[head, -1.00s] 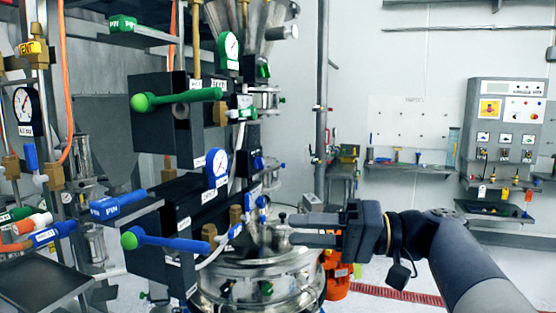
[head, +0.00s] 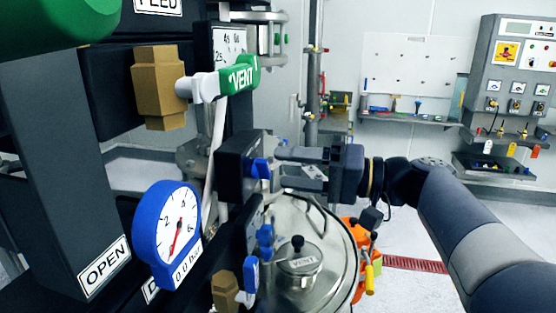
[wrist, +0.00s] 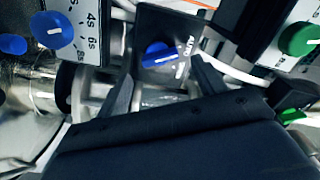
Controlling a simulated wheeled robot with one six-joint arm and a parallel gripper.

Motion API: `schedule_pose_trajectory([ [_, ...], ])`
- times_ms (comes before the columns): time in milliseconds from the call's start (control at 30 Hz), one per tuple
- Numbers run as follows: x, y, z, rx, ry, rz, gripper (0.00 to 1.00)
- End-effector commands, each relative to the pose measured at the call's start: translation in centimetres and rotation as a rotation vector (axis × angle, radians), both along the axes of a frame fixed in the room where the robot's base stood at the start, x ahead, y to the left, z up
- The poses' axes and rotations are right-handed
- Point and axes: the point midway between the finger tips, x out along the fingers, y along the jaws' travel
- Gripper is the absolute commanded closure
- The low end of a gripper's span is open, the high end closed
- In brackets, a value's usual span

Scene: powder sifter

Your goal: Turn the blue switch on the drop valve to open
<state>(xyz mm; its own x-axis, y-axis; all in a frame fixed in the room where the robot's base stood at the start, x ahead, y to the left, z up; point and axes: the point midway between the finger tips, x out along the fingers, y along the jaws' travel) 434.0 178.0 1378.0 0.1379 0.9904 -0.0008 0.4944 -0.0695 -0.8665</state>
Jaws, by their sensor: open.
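A small blue switch (head: 261,168) sits on the face of a dark box (head: 234,165) near the middle of the head view. In the wrist view a blue knob with a pale pointer line (wrist: 158,54) shows on a dark panel with a white label, which I cannot read surely. My gripper (head: 280,167) is open, with its fingertips just right of the switch in the head view. In the wrist view my fingers (wrist: 162,68) stand on either side of the knob, with the knob a little beyond the tips. I see no clear contact.
Another blue knob (wrist: 52,30) and a green knob (wrist: 298,39) flank the panel in the wrist view. A steel vessel lid (head: 310,240) lies below my gripper.

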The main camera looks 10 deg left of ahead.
Motion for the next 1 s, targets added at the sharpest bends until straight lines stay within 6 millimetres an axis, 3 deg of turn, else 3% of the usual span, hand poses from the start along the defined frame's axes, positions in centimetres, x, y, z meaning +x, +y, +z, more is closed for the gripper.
schedule_pose_trajectory([
  [200, 0.3, 2.4, 0.1, 0.001, 0.002, 0.001, 0.34],
  [600, 0.4, 3.0, -0.1, 0.001, 0.001, -0.001, 0.34],
  [1000, 0.4, 2.9, 0.0, 0.0, 0.001, -0.001, 0.66],
])
